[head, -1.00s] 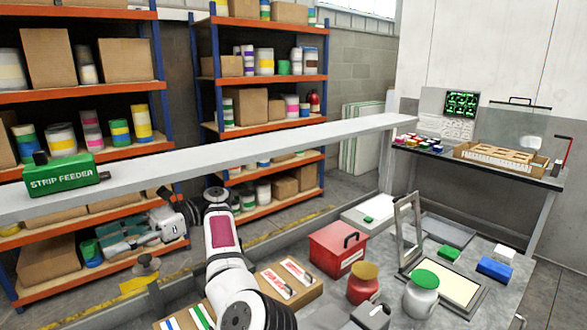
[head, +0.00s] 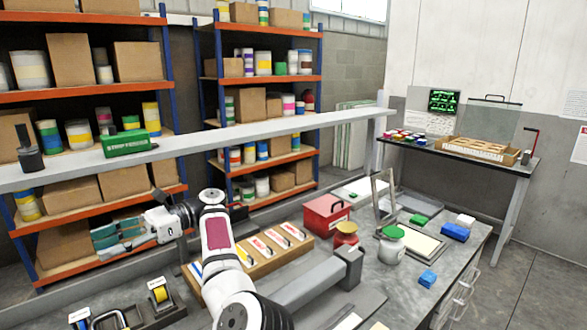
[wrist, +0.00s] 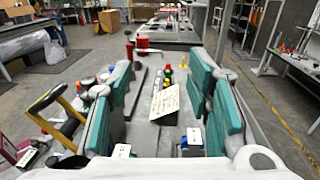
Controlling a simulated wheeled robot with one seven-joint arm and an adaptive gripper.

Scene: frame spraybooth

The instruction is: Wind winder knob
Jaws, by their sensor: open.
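My gripper (head: 98,242) is open at the left in the head view, with its teal fingers pointing left, below the pale beam. In the wrist view the open fingers (wrist: 163,85) stand apart with nothing held between them. No part is clearly marked as the winder knob. A red crank handle (head: 530,136) stands at the right end of the far bench, well away from my gripper. A dark upright fitting (head: 28,152) sits at the beam's left end. I cannot tell whether either carries the winder knob.
A green strip feeder (head: 127,143) sits on the long pale beam (head: 230,135). The workbench holds a red box (head: 326,216), jars, and a wooden tray (head: 205,283). Shelving (head: 85,93) stands behind the beam. Floor (head: 530,260) is clear at the right.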

